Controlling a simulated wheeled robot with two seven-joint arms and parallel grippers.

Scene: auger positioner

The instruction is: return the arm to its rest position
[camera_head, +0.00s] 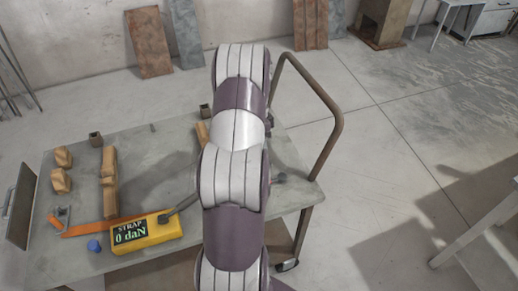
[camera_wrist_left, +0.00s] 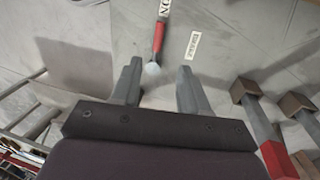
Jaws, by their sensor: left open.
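One of my arms, white and purple (camera_head: 231,180), stretches up the middle of the head view across the cart table (camera_head: 160,152). No gripper fingers show in the head view. In the left wrist view my left gripper (camera_wrist_left: 158,88) is open, with its two grey fingers apart and nothing between them. A red-handled tool (camera_wrist_left: 159,38) with a pale round end lies beyond the fingertips on a grey surface. My right gripper is not in view.
A yellow box (camera_head: 146,233) reads "STRAP 0 daN", beside an orange strip (camera_head: 88,229) and blue knob (camera_head: 94,246). Wooden blocks (camera_head: 109,182) stand at left. The cart's brown handle (camera_head: 335,130) rises at right. Brown-ended posts (camera_wrist_left: 245,90) stand right of my left gripper. Floor is open at right.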

